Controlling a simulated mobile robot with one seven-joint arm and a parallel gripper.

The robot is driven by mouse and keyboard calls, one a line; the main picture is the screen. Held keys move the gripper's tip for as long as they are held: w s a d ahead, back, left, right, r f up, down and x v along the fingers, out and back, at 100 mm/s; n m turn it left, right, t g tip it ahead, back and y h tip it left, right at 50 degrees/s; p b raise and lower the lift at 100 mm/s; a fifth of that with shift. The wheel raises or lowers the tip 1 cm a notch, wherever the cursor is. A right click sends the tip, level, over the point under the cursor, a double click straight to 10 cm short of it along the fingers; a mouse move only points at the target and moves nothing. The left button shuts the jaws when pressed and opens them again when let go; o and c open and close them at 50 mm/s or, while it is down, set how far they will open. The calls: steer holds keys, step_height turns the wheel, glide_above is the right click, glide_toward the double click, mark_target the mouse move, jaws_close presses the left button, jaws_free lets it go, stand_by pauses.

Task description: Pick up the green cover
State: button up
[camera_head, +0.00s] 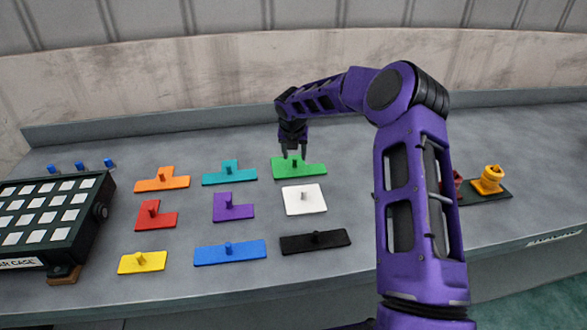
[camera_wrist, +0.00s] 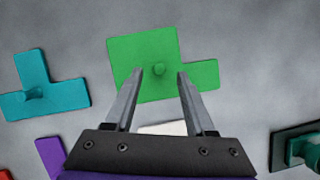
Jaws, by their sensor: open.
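The green cover (camera_head: 314,169) is a flat stepped plate with a small upright knob, lying on the grey table in the back row. In the wrist view the green cover (camera_wrist: 145,55) lies below and beyond my fingers, with its round knob roughly in line with the gap between them. My gripper (camera_head: 294,154) points down just above the cover, open and empty. In the wrist view my gripper (camera_wrist: 159,80) shows its two fingers spread apart. Whether the fingertips reach down beside the knob I cannot tell.
A teal cover (camera_head: 230,174) lies left of the green one, and a white cover (camera_head: 304,199) lies in front of it. Several other coloured covers fill the table. A dark case (camera_head: 104,200) stands at the left. An orange part (camera_head: 489,180) stands at the right.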

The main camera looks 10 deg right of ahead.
steer(key=x, duration=0.2)
steer(key=shift+w+f, duration=0.1)
steer(key=shift+f, duration=0.15)
jaws_close()
